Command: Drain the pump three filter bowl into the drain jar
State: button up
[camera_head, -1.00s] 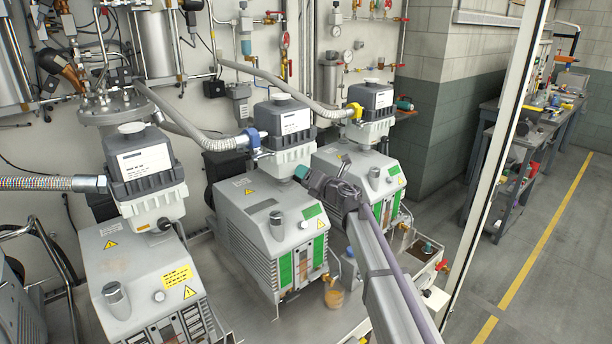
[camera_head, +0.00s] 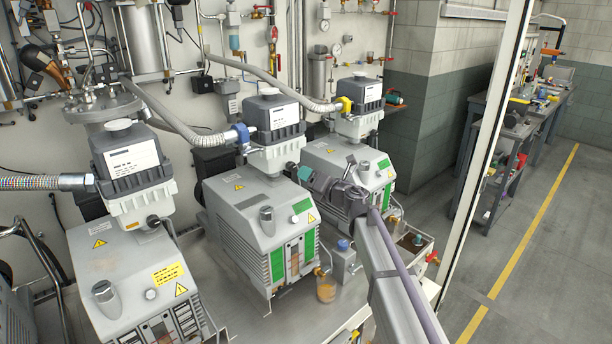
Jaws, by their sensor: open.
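Three grey pumps stand in a row: a left pump (camera_head: 128,270), a middle pump (camera_head: 258,222) and a right pump (camera_head: 340,160). Which is pump three I cannot tell. Each has a dark-topped filter housing: left (camera_head: 130,158), middle (camera_head: 274,115), right (camera_head: 360,95). A small clear jar (camera_head: 326,291) with amber liquid stands at the middle pump's front right corner; it may be the drain jar. My gripper (camera_head: 308,176) is open, between the middle and right pumps, apart from the jar. My arm hides part of the right pump.
Ribbed hoses (camera_head: 172,122) run to the filter housings. A tray (camera_head: 412,242) lies near the right pump. A white post (camera_head: 482,150) rises at right; the floor (camera_head: 530,250) beyond is clear.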

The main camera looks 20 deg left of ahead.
aim_at(293, 168)
jog(key=shift+a, duration=0.2)
jog(key=shift+c, duration=0.7)
jog(key=m, duration=2.1)
jog(key=shift+w+a, duration=0.25)
jog(key=shift+x, duration=3.55)
jog(key=shift+f, duration=0.1)
